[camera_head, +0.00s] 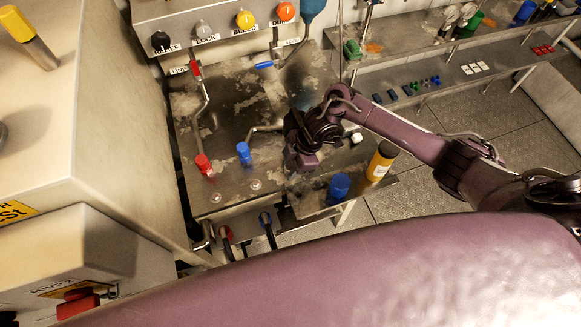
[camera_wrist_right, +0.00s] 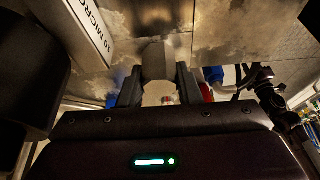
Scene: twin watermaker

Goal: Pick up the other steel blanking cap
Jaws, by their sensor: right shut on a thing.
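My right gripper (camera_head: 301,163) is over the right part of the steel bench, pointing down. In the right wrist view the two dark fingers (camera_wrist_right: 157,88) stand on either side of a grey, blocky steel piece (camera_wrist_right: 154,60), which looks like the steel blanking cap, and are shut on it. In the head view this piece is hidden by the gripper and wrist. Two small round silver pieces (camera_head: 215,198) (camera_head: 256,184) sit near the bench's front edge; I cannot tell whether they are caps. My left gripper is not in view.
Red (camera_head: 204,166) and blue (camera_head: 244,153) fittings stand on the bench (camera_head: 228,125). A blue cup (camera_head: 339,187) and yellow-brown bottle (camera_head: 381,162) are at the right front. A panel with knobs (camera_head: 204,30) is behind. A tall cabinet (camera_head: 120,110) bounds the left.

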